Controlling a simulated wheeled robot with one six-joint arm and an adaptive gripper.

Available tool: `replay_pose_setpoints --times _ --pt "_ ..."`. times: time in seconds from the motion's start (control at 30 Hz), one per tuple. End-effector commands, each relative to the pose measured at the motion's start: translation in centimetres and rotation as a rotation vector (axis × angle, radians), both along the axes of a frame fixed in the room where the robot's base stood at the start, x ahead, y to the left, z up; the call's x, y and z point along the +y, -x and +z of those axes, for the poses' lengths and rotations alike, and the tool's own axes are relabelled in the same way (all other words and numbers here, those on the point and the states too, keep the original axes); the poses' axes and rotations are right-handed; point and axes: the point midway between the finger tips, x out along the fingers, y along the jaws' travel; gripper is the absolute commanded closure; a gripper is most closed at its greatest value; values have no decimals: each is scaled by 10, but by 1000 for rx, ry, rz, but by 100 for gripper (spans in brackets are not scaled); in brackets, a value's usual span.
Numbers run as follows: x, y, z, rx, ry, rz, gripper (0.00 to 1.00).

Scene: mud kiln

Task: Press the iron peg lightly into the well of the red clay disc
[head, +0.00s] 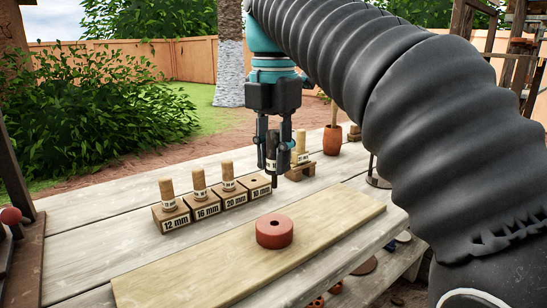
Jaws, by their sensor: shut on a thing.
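The red clay disc (270,240) lies flat on a pale wooden board, with a small dark well in its top. My gripper (272,156) points down above the far side of the board, behind the disc in the picture. It is shut on the dark iron peg (275,181), which hangs upright with a pale label between the fingers. The peg's lower end is apart from the disc, higher in the picture and near the 10 mm block. The fingers hide part of the peg.
Wooden blocks marked 12 mm (175,222), 16 mm (207,213) and 20 mm (236,200) hold wooden pegs. The 10 mm block (258,192) shows an empty hole. A small wooden stand (301,172) and a clay pot (332,141) are behind. The board (190,277) is otherwise clear.

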Motion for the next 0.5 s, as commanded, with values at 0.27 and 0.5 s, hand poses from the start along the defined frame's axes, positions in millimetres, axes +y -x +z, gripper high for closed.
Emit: replay_pose_setpoints --times 0.27,0.5 --pt "3 1 0 0 0 1 100" --pt "19 5 0 0 0 3 100"
